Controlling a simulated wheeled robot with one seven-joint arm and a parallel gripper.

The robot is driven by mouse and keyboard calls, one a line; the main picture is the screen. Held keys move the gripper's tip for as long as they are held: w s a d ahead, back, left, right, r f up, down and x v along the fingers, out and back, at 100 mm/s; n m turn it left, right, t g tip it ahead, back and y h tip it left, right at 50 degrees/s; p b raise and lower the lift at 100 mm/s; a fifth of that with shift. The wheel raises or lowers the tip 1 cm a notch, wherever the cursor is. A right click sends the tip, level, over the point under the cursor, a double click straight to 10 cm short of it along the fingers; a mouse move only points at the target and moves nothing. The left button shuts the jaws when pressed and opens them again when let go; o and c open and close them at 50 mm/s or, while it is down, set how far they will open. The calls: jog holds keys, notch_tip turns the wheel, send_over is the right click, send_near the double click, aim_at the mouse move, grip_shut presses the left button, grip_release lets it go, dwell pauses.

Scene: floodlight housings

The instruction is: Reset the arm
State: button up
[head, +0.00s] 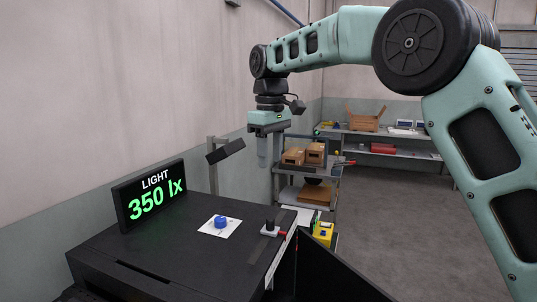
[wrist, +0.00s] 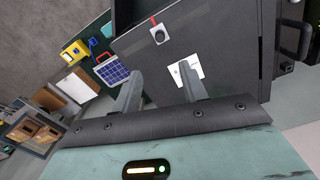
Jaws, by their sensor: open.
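My arm is raised and bent above the black cabinet, with my gripper (head: 266,158) pointing down in the air beyond the cabinet's far edge. In the wrist view my gripper (wrist: 160,82) has two grey fingers spread apart with nothing held between them. The black cabinet (head: 170,255) has a blue knob (head: 221,222) on a white card, and a black knob (head: 270,226) with a red part beside it. My gripper is apart from all of these.
A display (head: 150,195) reading LIGHT 350 lx stands on the cabinet. A lamp on a post (head: 225,151) stands behind it. A cart with cardboard boxes (head: 315,153) and a shelf (head: 395,137) are farther back. A solar panel (wrist: 111,72) shows in the wrist view. Floor at right is clear.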

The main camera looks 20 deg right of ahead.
jog(key=s+a+f+b, duration=0.1)
jog(key=s+a+f, duration=0.2)
jog(key=s, duration=0.3)
jog(key=s+a+f, duration=0.2)
jog(key=s+a, duration=0.1)
jog(key=s, duration=0.2)
jog(key=s+d+f, duration=0.1)
jog(key=s+f, duration=0.3)
jog(key=s, duration=0.5)
jog(key=s+f+b, duration=0.1)
jog(key=s+f, duration=0.4)
jog(key=s, duration=0.4)
jog(key=s+d+f+b, duration=0.1)
jog(key=s+f, duration=0.4)
jog(key=s, duration=0.4)
jog(key=shift+s+d+y, duration=0.25)
jog(key=shift+d+y, duration=0.05)
jog(key=shift+f, duration=0.1)
